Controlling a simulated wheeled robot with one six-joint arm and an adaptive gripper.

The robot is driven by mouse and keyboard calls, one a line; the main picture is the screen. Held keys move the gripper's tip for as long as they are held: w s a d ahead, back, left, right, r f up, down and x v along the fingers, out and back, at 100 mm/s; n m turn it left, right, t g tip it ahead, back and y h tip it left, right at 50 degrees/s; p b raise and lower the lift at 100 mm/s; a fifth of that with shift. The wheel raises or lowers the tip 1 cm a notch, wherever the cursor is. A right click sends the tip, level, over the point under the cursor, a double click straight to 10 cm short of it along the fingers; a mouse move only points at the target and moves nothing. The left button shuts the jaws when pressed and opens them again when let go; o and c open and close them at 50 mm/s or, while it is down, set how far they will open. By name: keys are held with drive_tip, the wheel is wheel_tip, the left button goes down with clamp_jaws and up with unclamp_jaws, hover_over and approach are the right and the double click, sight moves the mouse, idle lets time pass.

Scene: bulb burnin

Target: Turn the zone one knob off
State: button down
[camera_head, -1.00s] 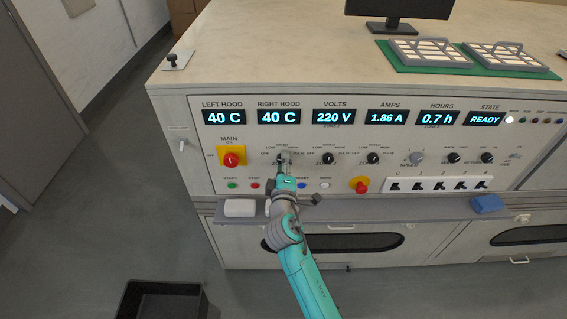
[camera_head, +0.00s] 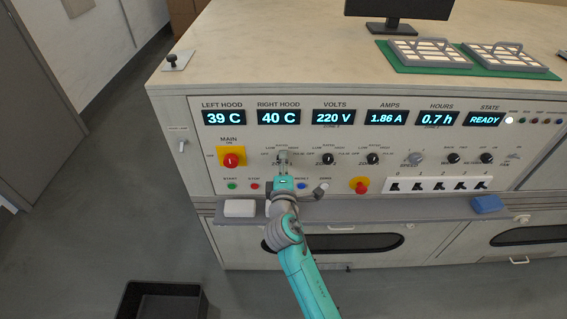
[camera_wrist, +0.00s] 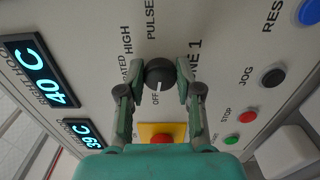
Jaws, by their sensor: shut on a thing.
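The zone one knob (camera_wrist: 160,73) is round and black with a white pointer mark. In the wrist view the mark points to the OFF label (camera_wrist: 156,99). My gripper (camera_wrist: 161,70) has one finger on each side of the knob and is shut on it. In the head view my gripper (camera_head: 283,157) is at the left knob of the three-knob row on the panel and hides most of that knob.
The red main switch (camera_head: 231,160) on its yellow plate is left of my gripper. Start (camera_head: 232,185) and stop (camera_head: 255,185) buttons sit below. A grey ledge (camera_head: 350,210) juts out under the panel, with a white block (camera_head: 239,208) on it.

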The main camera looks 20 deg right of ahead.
drive_tip(key=c, duration=0.8)
unclamp_jaws()
drive_tip(key=shift+o, duration=0.2)
drive_tip(key=v, duration=1.2)
drive_tip(key=s+d+f+m+g+y, duration=0.1)
drive_tip(key=s+f+m+y, duration=0.15)
drive_tip(key=s+f, duration=0.55)
drive_tip(key=s+d+f+m+g+y, duration=0.1)
drive_tip(key=s+f+y, duration=0.2)
drive_tip(key=s, duration=0.9)
drive_tip(key=s+r+m, duration=0.3)
drive_tip(key=s+m, duration=0.2)
drive_tip(key=s, duration=0.6)
drive_tip(key=s+d+r+m, duration=0.1)
drive_tip(key=s+r+m, duration=0.3)
drive_tip(key=s, duration=0.7)
drive_tip(key=shift+d+r+m, duration=0.15)
drive_tip(key=shift+r+m, duration=0.2)
drive_tip(key=shift+m, duration=0.7)
